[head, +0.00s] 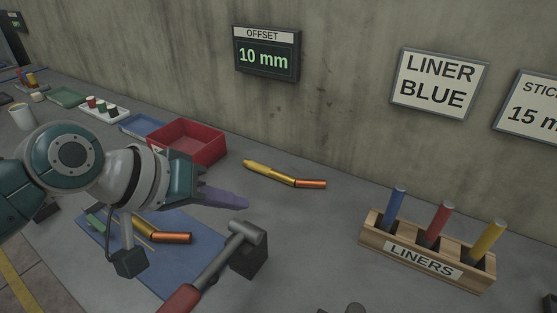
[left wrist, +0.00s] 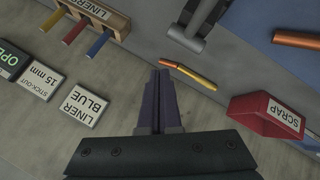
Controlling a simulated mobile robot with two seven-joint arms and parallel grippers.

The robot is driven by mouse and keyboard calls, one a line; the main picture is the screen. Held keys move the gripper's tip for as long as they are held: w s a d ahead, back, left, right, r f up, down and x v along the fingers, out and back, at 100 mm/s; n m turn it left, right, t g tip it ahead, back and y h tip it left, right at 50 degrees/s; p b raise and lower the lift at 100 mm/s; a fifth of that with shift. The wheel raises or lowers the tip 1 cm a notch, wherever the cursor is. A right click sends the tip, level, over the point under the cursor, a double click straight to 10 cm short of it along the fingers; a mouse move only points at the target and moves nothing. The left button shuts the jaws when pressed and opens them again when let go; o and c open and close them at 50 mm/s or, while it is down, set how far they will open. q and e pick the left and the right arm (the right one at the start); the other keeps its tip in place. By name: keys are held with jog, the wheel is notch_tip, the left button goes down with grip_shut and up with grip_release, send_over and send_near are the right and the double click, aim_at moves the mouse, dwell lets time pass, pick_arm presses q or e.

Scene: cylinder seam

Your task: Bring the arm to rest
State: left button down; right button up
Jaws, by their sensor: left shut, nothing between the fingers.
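My left gripper (head: 240,202) reaches in from the left above the bench, with its purple fingers together and nothing between them. It points right, above the level of the blue mat. In the left wrist view the shut fingers (left wrist: 160,85) also show, empty. A yellow tube with a copper end (head: 270,174) lies on the grey bench behind the fingers and also shows in the left wrist view (left wrist: 190,74). Another yellow and copper tube (head: 170,237) lies on the blue mat (head: 178,272), partly hidden by my arm. My right gripper does not show.
A hammer-like tool with a red grip (head: 214,267) leans by a dark block (head: 249,262) in front of the fingers. A red scrap bin (head: 190,141) stands behind my arm. A wooden liner rack (head: 424,257) with blue, red and yellow rods stands right. Bench between is clear.

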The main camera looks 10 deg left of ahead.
pick_arm(q)
jog(key=s+d+f+m+g+y, duration=0.1)
jog(key=s+f+m+g, duration=0.15)
jog(key=s, duration=0.85)
jog(key=s+a+r+g+y, duration=0.1)
jog(key=s+a+r+y, duration=0.15)
jog(key=s, duration=0.45)
jog(key=s+a+r+y, duration=0.2)
jog(key=s+a+r, duration=0.1)
jog(key=s, duration=0.3)
notch_tip(320, 180, up, 30)
jog(key=p, duration=3)
jog(key=shift+w+m, duration=0.15)
jog(key=shift+m, duration=0.3)
jog(key=shift+f, duration=0.3)
